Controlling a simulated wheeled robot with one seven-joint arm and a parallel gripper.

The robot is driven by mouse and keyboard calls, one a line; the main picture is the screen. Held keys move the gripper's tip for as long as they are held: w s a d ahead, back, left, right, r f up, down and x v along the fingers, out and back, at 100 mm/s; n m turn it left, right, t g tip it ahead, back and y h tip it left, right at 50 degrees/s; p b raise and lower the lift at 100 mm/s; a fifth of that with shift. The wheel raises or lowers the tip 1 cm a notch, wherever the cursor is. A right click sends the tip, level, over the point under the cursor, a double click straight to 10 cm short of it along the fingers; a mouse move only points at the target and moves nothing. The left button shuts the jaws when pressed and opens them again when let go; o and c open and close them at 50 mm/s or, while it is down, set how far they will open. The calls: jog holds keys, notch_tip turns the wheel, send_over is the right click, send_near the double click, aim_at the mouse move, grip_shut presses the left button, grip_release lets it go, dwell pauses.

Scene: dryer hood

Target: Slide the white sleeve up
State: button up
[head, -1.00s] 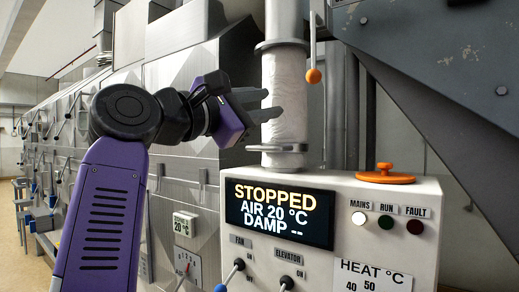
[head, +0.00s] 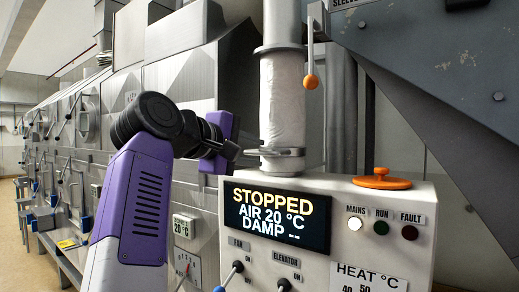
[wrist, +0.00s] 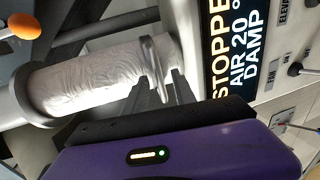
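The white sleeve (head: 282,100) is a wrinkled cloth tube on an upright pipe, between an upper metal collar (head: 279,48) and a lower metal ring (head: 276,152). It also shows in the wrist view (wrist: 85,78), lying sideways in the picture. My gripper (head: 238,151) is at the left side of the lower ring. In the wrist view its two dark fingers (wrist: 163,88) stand on either side of the ring's near edge (wrist: 154,66). I cannot tell whether they press on it.
The control box (head: 385,235) with its lit STOPPED display (head: 277,216) stands just below the ring. An orange-knobbed lever (head: 311,81) hangs right of the sleeve. An orange cap (head: 381,180) sits on the box. A grey sloped hood (head: 430,70) fills the upper right.

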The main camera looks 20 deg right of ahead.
jog(key=shift+x, duration=1.3)
grip_shut()
dwell(0.5)
